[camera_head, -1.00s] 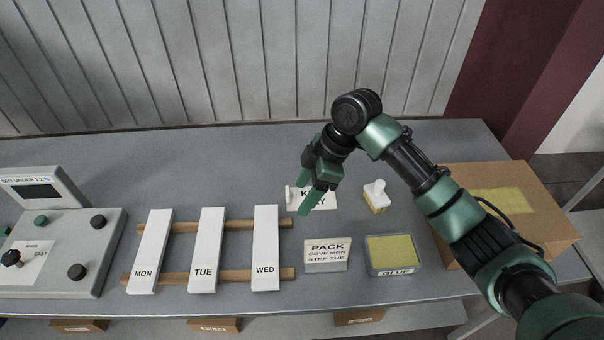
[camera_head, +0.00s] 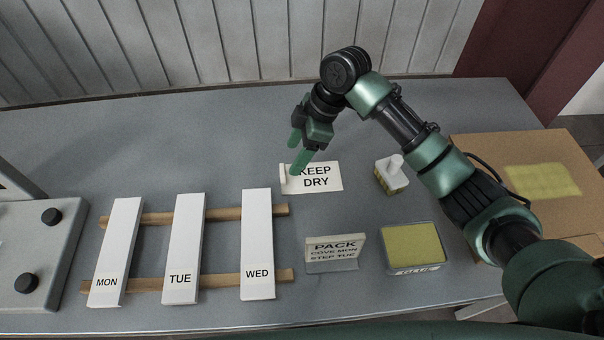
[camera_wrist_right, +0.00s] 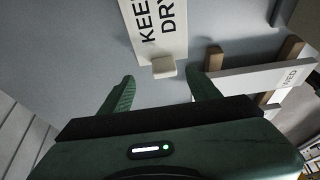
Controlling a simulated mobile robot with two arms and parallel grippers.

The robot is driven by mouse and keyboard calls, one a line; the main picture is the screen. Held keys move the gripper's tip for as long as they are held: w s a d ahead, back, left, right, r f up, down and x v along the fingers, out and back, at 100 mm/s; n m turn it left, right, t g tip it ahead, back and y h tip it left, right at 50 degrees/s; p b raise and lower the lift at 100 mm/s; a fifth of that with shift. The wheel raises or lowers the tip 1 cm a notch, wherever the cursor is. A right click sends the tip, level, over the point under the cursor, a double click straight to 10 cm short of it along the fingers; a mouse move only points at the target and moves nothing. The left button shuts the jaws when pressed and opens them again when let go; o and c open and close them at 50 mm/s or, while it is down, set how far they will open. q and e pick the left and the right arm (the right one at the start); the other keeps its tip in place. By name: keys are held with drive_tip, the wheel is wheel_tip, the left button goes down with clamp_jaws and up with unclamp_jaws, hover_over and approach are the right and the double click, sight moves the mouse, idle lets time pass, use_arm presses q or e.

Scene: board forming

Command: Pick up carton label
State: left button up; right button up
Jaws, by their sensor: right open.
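The carton label is a white card reading KEEP DRY (camera_head: 322,184), lying flat on the grey bench. A small pale tab (camera_wrist_right: 164,67) stands at its edge. My right gripper (camera_head: 295,155) is open and empty, above and just behind the tab's end of the label, covering part of the card's upper edge. In the right wrist view the label (camera_wrist_right: 152,22) lies beyond the open fingers (camera_wrist_right: 162,78), with the tab lined up between them; the fingers look apart from it. My left gripper is not in view.
Boards MON (camera_head: 115,245), TUE (camera_head: 184,240) and WED (camera_head: 257,235) lie across wooden rails at left. A PACK sign (camera_head: 335,249), glue tray (camera_head: 412,246) and white-handled block (camera_head: 392,174) stand nearby. A cardboard carton (camera_head: 480,155) is at right. The bench behind the boards is clear.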

sight(311, 172)
drive_tip(key=x, duration=0.1)
drive_tip(key=p+x, duration=0.1)
drive_tip(key=x, duration=0.3)
drive_tip(key=shift+s+a+p, duration=0.3)
drive_tip(key=shift+s+p, duration=0.05)
drive_tip(key=shift+p, duration=0.05)
drive_tip(key=shift+w+a+f, duration=0.1)
drive_tip(key=shift+a+f, duration=0.05)
drive_tip(key=shift+f, duration=0.4)
clamp_jaws()
